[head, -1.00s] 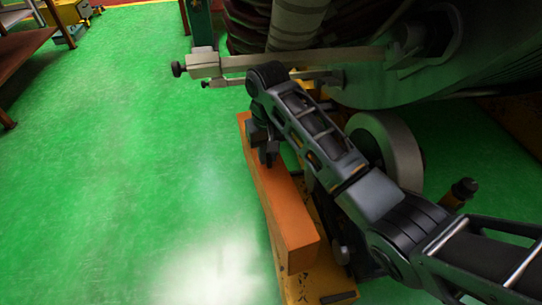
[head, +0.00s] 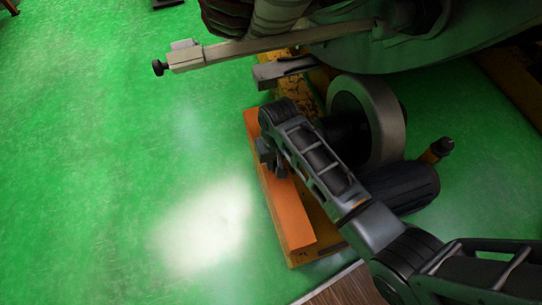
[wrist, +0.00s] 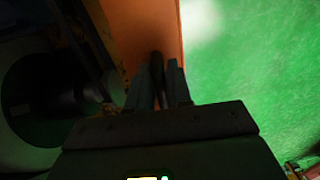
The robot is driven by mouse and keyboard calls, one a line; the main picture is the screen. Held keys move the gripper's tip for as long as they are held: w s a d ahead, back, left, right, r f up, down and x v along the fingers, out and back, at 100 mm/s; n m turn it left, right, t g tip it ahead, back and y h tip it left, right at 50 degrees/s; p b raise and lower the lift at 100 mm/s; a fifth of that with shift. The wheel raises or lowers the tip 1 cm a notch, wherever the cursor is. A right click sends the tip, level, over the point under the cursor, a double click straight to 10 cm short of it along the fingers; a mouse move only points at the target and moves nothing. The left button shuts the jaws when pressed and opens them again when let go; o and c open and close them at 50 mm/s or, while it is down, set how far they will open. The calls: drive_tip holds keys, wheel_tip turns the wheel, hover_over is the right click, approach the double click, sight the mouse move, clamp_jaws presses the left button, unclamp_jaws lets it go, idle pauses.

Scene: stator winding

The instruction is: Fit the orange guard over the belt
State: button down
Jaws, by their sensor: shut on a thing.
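The orange guard (head: 286,215) is a long box-like cover beside the yellow base frame, running from upper left to lower right in the head view. My gripper (head: 272,158) is at its upper half, with my arm reaching over from the right. In the wrist view, my gripper (wrist: 158,80) is shut on a dark upright piece at the guard (wrist: 145,25), which looks like its handle. The belt cannot be made out; the guard and my arm cover that area. I cannot tell whether the guard rests on the frame or hangs just above it.
A grey wheel (head: 372,120) and a black ribbed cylinder (head: 403,188) stand close right of the guard. A metal bar (head: 235,50) juts out above, under the large round machine. The yellow frame (head: 325,245) lies beneath. Green floor (head: 120,150) on the left is clear.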

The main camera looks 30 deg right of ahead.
sight(285, 164)
drive_tip(key=d+f+b, duration=0.1)
drive_tip(key=f+b, duration=0.1)
drive_tip(key=d+f+b, duration=0.1)
drive_tip(key=f, duration=0.1)
drive_tip(key=d+f+b, duration=0.1)
drive_tip(key=f+b, duration=0.1)
drive_tip(key=shift+s+d+b, duration=0.3)
drive_tip(key=s+d+p, duration=0.2)
drive_tip(key=d, duration=0.9)
drive_tip(key=shift+s+d+f+p, duration=0.15)
drive_tip(key=shift+d+f+p, duration=0.1)
drive_tip(key=shift+p, duration=0.1)
drive_tip(key=shift+a+r, duration=0.1)
drive_tip(key=shift+a, duration=0.05)
idle(0.4)
drive_tip(key=shift+a+p, duration=0.2)
drive_tip(key=shift+p, duration=0.15)
drive_tip(key=shift+f+b, duration=0.75)
drive_tip(key=shift+f, duration=0.6)
idle(1.2)
